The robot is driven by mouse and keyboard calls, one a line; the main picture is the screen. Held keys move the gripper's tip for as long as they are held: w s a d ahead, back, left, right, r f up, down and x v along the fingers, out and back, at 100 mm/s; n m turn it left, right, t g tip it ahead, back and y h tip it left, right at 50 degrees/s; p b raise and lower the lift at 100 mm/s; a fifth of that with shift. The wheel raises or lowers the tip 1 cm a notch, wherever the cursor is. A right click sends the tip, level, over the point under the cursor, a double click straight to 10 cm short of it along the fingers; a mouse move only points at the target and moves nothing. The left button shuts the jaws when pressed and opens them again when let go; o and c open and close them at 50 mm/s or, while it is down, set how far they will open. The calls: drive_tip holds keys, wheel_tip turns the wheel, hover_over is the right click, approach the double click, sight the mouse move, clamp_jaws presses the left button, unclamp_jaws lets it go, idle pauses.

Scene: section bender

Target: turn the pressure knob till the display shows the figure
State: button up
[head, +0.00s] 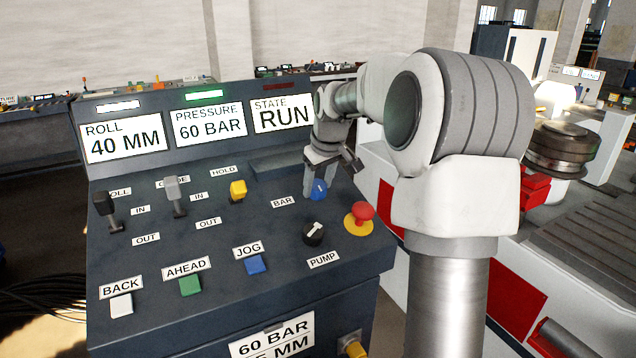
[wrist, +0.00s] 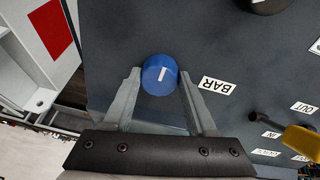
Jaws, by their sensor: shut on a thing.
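The pressure knob (head: 318,189) is a blue round knob with a white pointer line, beside the BAR label (head: 283,202) on the sloped console. It also shows in the wrist view (wrist: 159,75), with the label (wrist: 216,85) to its right. My gripper (head: 318,180) reaches down to the knob from above. In the wrist view its two fingers (wrist: 159,92) stand on either side of the knob, shut on it. The pressure display (head: 209,123) reads 60 BAR. A card (head: 272,337) on the console's front also reads 60 BAR; its lower line is partly cut off.
A red mushroom button (head: 362,212) on a yellow base and a black PUMP knob (head: 313,234) are close to the blue knob. A yellow lever (head: 238,190) stands to the left. The state display (head: 282,115) reads RUN and the roll display (head: 124,138) 40 MM.

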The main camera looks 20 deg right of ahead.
drive_tip(key=o, duration=1.4)
drive_tip(key=shift+c, duration=0.2)
drive_tip(key=shift+r, duration=0.1)
drive_tip(key=v, duration=1.7)
drive_tip(key=shift+p, duration=0.3)
drive_tip(key=shift+s+r, duration=0.1)
drive_tip(key=shift+r, duration=0.05)
